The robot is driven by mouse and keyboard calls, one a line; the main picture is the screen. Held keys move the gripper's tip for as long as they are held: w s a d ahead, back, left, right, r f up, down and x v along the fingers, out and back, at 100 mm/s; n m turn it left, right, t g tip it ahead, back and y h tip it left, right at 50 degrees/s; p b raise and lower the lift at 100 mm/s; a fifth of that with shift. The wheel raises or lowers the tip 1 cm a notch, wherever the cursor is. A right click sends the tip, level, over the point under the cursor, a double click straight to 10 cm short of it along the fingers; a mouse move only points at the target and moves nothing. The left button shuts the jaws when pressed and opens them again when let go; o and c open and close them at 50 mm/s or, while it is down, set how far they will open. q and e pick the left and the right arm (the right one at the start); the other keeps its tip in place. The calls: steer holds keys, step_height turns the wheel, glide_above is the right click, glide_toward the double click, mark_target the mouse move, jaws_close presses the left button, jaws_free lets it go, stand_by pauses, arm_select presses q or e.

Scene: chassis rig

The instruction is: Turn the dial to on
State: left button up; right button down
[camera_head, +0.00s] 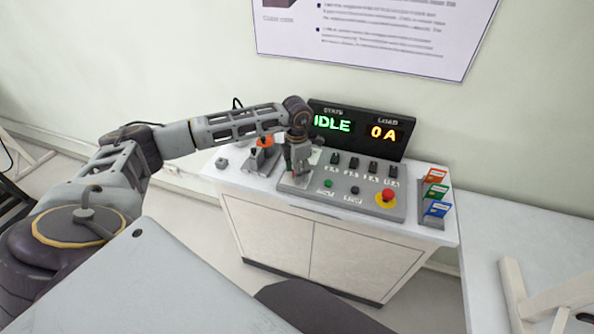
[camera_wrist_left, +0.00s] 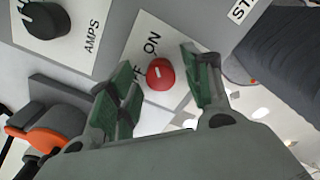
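The dial is a small red knob (camera_wrist_left: 160,74) with a white mark, on a white plate lettered ON and OFF in the left wrist view. Which label the mark points at is hard to tell. My left gripper (camera_wrist_left: 164,76) is open, with its green-padded fingers on either side of the dial. Contact with the knob cannot be made out. In the head view the left gripper (camera_head: 297,168) is over the left end of the grey control panel (camera_head: 337,198), and the dial is hidden there. A display (camera_head: 357,128) behind reads IDLE and 0 A. My right gripper is not in view.
A black AMPS knob (camera_wrist_left: 43,20) sits near the dial. An orange-topped grey device (camera_head: 264,151) stands left of the panel. A red emergency button (camera_head: 387,196) and several black switches are on the panel. A card rack (camera_head: 432,207) stands right, on the white cabinet top (camera_head: 448,228).

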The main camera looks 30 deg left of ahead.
arm_select(q)
step_height(320, 180, up, 12)
stand_by(1.0)
stand_by(0.5)
